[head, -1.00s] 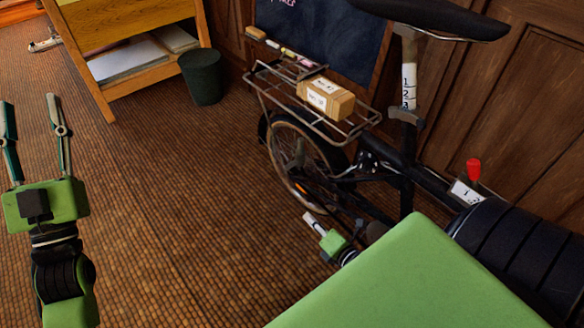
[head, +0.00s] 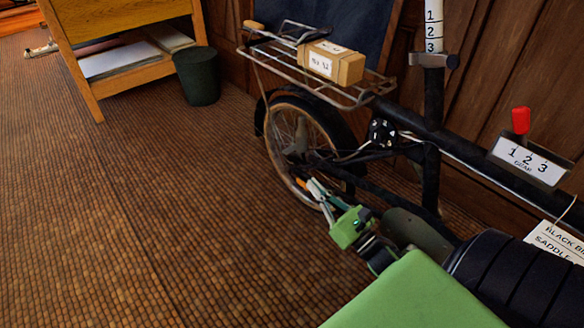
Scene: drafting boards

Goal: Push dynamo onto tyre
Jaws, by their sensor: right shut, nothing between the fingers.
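A black bicycle stands along the wall, and its wheel with the dark tyre (head: 262,118) is left of the frame. A black part with pale dots (head: 382,132) sits on the frame right of the wheel; I cannot tell whether it is the dynamo. My right gripper (head: 316,187) is low by the near lower edge of the wheel, its fingers shut and empty, pointing up and left. I cannot tell whether the fingertips touch the wheel. My left gripper is out of view.
A rack (head: 300,75) above the wheel carries a labelled cardboard box (head: 332,64). A gear plate with a red knob (head: 521,120) is at the right. A dark bin (head: 198,77) and a wooden desk (head: 80,50) stand at the back left. The brown floor (head: 130,220) is clear.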

